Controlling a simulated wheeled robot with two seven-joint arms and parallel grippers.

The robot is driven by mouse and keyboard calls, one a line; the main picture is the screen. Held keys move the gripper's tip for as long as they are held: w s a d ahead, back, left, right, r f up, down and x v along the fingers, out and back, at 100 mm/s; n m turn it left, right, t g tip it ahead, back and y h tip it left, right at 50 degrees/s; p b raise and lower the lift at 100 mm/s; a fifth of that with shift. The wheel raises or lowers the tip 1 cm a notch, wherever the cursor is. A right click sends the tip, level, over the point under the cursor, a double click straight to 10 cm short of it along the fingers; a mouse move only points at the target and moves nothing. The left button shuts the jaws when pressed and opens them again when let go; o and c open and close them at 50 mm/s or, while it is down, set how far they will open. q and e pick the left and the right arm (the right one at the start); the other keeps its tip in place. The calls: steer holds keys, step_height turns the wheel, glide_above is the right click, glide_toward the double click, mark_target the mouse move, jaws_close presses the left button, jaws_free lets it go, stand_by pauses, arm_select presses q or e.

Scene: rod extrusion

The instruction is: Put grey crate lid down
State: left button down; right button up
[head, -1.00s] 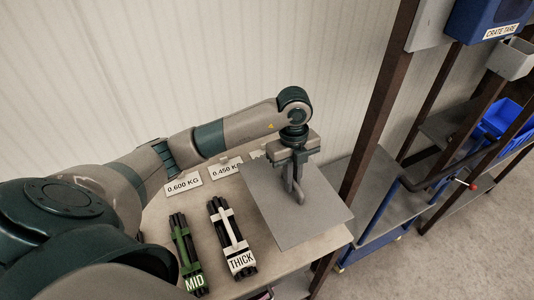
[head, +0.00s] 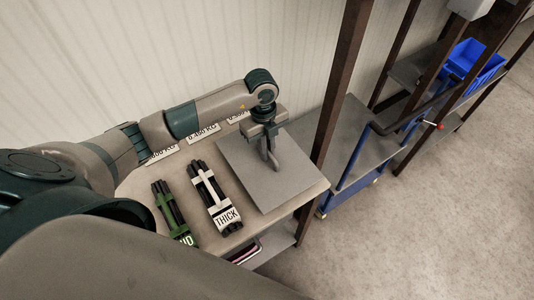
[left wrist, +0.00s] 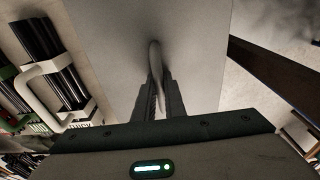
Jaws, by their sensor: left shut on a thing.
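The grey crate lid (head: 266,183) is a flat square plate over the right end of the bench. My left gripper (head: 270,158) is above its middle, shut on the lid's upright handle. In the left wrist view, the handle (left wrist: 155,62) stands between the two fingers (left wrist: 158,95), and the lid (left wrist: 190,40) fills the middle. I cannot tell whether the lid touches the bench top. My right gripper is not in view.
A white THICK rod bundle (head: 212,197) and a green rod bundle (head: 172,213) lie on the bench (head: 190,233) left of the lid. Weight labels (head: 204,134) stand behind. A dark post (head: 343,80) and blue trolley (head: 352,150) are to the right.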

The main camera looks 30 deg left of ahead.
arm_select(q)
steer(key=shift+f, duration=1.2)
steer(key=shift+f, duration=0.1)
steer(key=c, duration=1.8)
jaws_free()
steer(key=shift+w+r, duration=0.1)
steer(key=shift+r, duration=0.5)
steer(key=r+b, duration=0.1)
steer(key=r, duration=0.2)
steer(key=r+b, duration=0.1)
steer(key=r, duration=0.2)
steer(key=a+r+b, duration=0.1)
steer(key=r, duration=0.3)
steer(key=shift+w+a, duration=0.1)
steer(key=shift+w, duration=0.2)
steer(key=shift+r, duration=0.45)
